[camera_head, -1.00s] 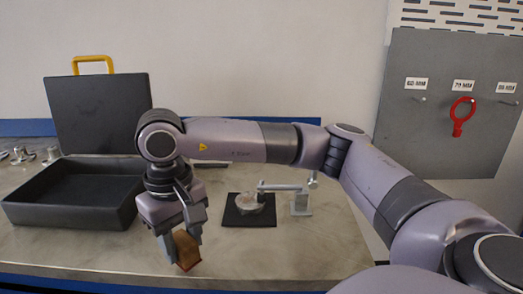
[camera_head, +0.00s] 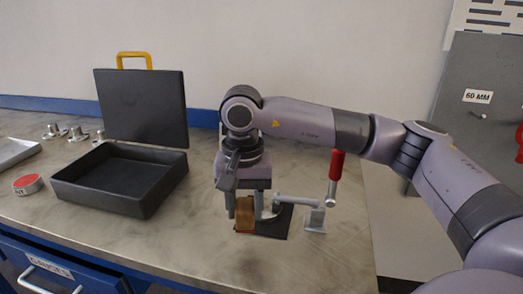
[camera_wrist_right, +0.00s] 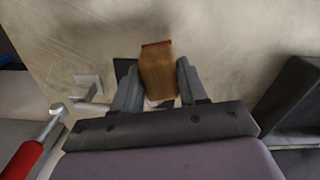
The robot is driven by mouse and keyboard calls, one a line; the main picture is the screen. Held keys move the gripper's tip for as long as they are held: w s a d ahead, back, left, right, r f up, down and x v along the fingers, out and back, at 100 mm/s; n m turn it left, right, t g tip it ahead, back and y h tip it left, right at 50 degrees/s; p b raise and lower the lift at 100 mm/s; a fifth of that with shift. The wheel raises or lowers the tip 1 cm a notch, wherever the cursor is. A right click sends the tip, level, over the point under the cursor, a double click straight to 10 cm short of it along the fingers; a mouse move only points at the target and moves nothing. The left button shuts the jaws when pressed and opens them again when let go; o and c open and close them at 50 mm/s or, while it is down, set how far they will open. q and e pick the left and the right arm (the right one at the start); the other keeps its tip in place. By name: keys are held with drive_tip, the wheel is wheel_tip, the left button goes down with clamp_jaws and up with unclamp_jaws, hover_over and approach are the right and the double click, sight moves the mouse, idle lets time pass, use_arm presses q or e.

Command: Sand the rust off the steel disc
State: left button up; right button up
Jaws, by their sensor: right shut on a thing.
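My right gripper (camera_head: 246,206) is shut on a brown sanding block (camera_head: 245,215), at the left edge of a black pad (camera_head: 277,224). The block (camera_wrist_right: 157,70) also shows between the fingers in the right wrist view. The steel disc is mostly hidden behind the gripper and block; I cannot tell whether the block touches it. A grey clamp (camera_head: 297,200) with an upright red handle (camera_head: 336,167) reaches over the pad from the right. My left gripper is not in view.
An open black case (camera_head: 130,205) with a yellow handle stands left of the gripper. A red-topped tin (camera_head: 28,184), a grey tray (camera_head: 12,152) and several flanged metal parts (camera_head: 76,134) lie further left. A grey panel labelled 60 MM (camera_head: 478,140) stands at right. The front bench is clear.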

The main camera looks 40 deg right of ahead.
use_arm(q)
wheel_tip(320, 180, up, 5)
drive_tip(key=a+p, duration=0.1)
drive_tip(key=p, duration=0.5)
use_arm(e)
drive_tip(key=w+d+r+m, duration=0.4)
drive_tip(key=d+r+m, duration=0.15)
drive_tip(key=m, duration=0.65)
use_arm(q)
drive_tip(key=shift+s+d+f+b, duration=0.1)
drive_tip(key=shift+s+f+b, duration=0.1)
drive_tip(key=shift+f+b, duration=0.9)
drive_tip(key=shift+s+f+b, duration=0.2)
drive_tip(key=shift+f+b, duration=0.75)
drive_tip(key=shift+b, duration=0.25)
use_arm(e)
drive_tip(key=shift+s+d+f, duration=0.1)
drive_tip(key=shift+s+f, duration=0.05)
drive_tip(key=shift+f, duration=1.5)
drive_tip(key=shift+s+f, duration=0.1)
drive_tip(key=shift+f, duration=1.5)
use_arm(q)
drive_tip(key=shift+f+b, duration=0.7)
use_arm(e)
drive_tip(key=shift+f, duration=0.95)
